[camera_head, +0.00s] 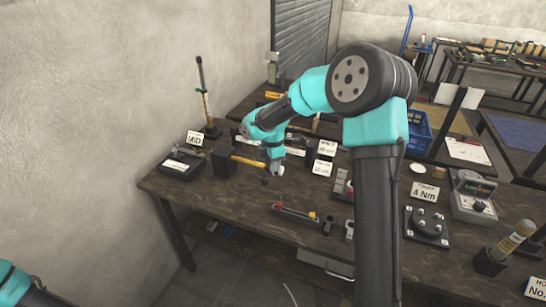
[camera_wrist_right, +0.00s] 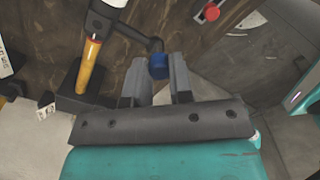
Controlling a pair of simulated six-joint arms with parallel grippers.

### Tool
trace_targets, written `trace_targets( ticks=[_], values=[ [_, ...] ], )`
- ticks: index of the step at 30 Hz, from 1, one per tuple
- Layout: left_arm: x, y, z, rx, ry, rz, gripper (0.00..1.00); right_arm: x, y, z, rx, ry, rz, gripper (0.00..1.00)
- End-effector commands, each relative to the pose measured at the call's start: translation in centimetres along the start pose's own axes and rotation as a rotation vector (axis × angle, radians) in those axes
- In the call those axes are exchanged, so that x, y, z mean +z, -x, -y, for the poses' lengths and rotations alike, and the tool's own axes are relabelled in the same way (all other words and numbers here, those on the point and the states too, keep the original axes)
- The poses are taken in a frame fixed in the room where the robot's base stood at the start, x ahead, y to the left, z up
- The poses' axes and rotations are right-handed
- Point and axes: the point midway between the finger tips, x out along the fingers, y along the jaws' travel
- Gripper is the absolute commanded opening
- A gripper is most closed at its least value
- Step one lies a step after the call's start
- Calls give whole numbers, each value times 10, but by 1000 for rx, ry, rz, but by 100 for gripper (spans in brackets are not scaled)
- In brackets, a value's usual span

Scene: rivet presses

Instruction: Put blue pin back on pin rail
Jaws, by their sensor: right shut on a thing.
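The blue pin (camera_wrist_right: 158,67) shows as a short blue cylinder between the fingertips of my right gripper (camera_wrist_right: 160,75) in the right wrist view. The gripper is shut on it. In the head view my right gripper (camera_head: 273,172) is above the workbench, right of a hammer, and the pin is too small to make out. A narrow rail (camera_head: 298,213) with a red end and a yellow piece, seemingly the pin rail, lies on the bench below and right of the gripper. A red knob (camera_wrist_right: 211,12) shows in the wrist view. My left gripper is out of view.
The hammer's orange handle (camera_head: 249,163) is close left of the gripper, with a black block (camera_head: 225,161) beside it. A MID sign (camera_head: 195,138) stands farther left. A round-plated fixture (camera_head: 427,226) and a 4 Nm sign (camera_head: 424,192) are to the right. The front-left bench top is clear.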

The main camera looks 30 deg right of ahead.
Motion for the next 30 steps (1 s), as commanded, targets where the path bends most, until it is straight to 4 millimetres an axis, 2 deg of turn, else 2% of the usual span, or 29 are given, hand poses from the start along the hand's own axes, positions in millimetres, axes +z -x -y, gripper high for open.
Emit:
trace_targets(
  ticks=[1,6,12,18,30],
  values=[
    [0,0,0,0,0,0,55,-5,2,12,1,4,-1,0],
    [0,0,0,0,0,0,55,-20,5,45,0,3,0,0],
    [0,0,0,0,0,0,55,-32,8,71,0,2,-1,0],
    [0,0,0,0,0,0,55,-35,8,79,0,-1,-1,0],
    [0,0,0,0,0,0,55,-35,8,79,0,0,0,0]
  ],
)
